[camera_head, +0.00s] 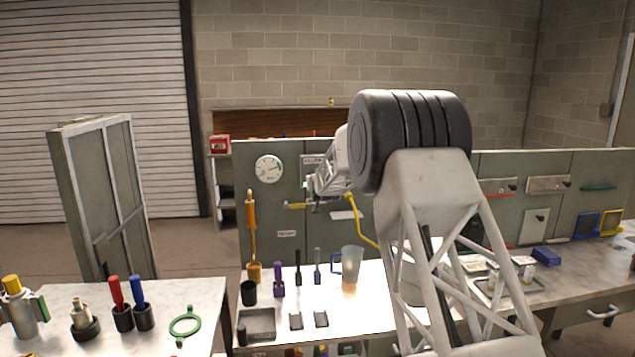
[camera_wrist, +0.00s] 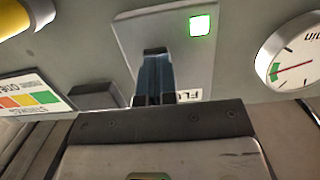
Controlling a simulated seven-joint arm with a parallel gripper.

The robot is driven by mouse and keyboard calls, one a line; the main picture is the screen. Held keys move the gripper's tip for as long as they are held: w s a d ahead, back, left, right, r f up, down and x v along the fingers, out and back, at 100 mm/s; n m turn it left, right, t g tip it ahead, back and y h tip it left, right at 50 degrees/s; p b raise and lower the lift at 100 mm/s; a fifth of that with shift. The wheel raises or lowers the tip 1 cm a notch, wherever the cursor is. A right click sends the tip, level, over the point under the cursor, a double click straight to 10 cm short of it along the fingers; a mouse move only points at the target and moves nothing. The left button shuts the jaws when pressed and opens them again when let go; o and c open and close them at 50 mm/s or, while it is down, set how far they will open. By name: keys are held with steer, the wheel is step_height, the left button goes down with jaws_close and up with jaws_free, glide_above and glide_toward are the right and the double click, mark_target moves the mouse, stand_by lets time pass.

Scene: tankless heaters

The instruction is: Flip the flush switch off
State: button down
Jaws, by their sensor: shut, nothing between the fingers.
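A grey switch plate with a lit green lamp (camera_wrist: 200,25) fills the upper middle of the wrist view. In the head view my gripper (camera_head: 312,204) is close to the upright grey panel (camera_head: 265,215), right of the round gauge (camera_head: 269,169).
In the wrist view the gauge (camera_wrist: 290,55) is at the right, a coloured label (camera_wrist: 32,97) at the left, and a yellow part (camera_wrist: 14,17) at the upper left. In the head view, cups and tools stand on the white worktop (camera_head: 375,310) below. A yellow pipe (camera_head: 362,225) runs nearby.

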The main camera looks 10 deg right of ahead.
steer(key=shift+f, duration=0.1)
steer(key=t, duration=0.1)
steer(key=w+t, duration=0.1)
steer(key=shift+f+t, duration=0.15)
steer(key=shift+t, duration=0.25)
steer(key=shift+s+f, duration=0.1)
steer(key=shift+f, duration=0.1)
stand_by(0.7)
steer(key=s+f, duration=0.1)
steer(key=s, duration=1.3)
steer(key=shift+s, duration=0.15)
